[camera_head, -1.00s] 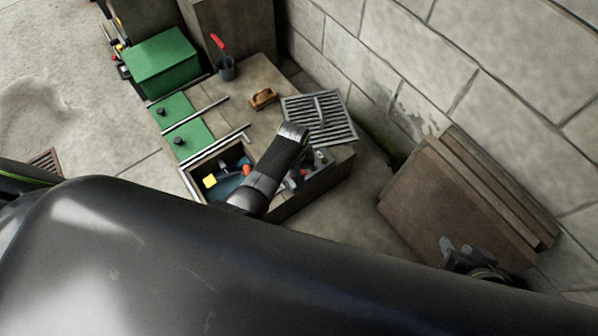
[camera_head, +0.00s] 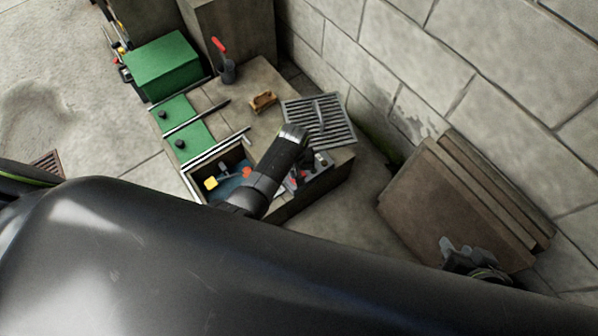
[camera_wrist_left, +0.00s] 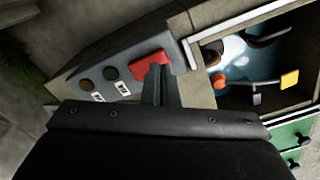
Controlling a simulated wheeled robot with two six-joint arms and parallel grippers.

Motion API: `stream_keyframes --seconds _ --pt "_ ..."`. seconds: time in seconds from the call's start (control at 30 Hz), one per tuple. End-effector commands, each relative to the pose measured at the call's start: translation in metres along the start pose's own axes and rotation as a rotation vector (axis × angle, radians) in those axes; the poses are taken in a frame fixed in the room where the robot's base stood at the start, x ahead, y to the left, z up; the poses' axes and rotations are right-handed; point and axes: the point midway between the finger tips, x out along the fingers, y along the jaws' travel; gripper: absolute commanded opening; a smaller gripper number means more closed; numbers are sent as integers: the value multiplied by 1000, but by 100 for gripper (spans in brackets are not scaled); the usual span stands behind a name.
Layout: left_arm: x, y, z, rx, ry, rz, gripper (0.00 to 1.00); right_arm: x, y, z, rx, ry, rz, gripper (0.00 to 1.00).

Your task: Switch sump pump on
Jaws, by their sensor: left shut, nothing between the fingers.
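A grey control panel (camera_wrist_left: 122,75) shows in the left wrist view, with a red switch part (camera_wrist_left: 150,67), a brown round button (camera_wrist_left: 85,86), a dark green round button (camera_wrist_left: 110,73) and small white labels. My left gripper (camera_wrist_left: 158,86) is shut and empty. Its fingertips are at the red part and overlap it in the picture; I cannot tell whether they touch. In the head view the panel (camera_head: 320,161) is partly hidden behind my left arm. My right gripper (camera_head: 462,250) is at the lower right, near the brown boards; its jaws are unclear.
An open pit (camera_head: 208,172) with blue water, a yellow float and an orange part lies beside the panel. Green covers (camera_head: 190,143), a metal grate (camera_head: 320,120), a wooden brush (camera_head: 263,101) and a dark cup (camera_head: 227,72) are around it. Brown boards (camera_head: 450,205) lean on the wall.

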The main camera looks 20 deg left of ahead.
Motion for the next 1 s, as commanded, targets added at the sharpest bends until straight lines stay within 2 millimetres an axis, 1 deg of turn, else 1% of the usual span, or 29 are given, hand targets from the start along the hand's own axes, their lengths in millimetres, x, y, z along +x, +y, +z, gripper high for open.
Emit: stream_keyframes --seconds 0.03,0.7,1.0 --pt "-8 0 0 0 0 0 0 -7 -1 -6 0 0 0 36" --pt "-54 0 0 0 0 0 0 -45 -7 -40 0 0 0 36" --pt "-53 0 0 0 0 0 0 -45 -7 -40 0 0 0 36"
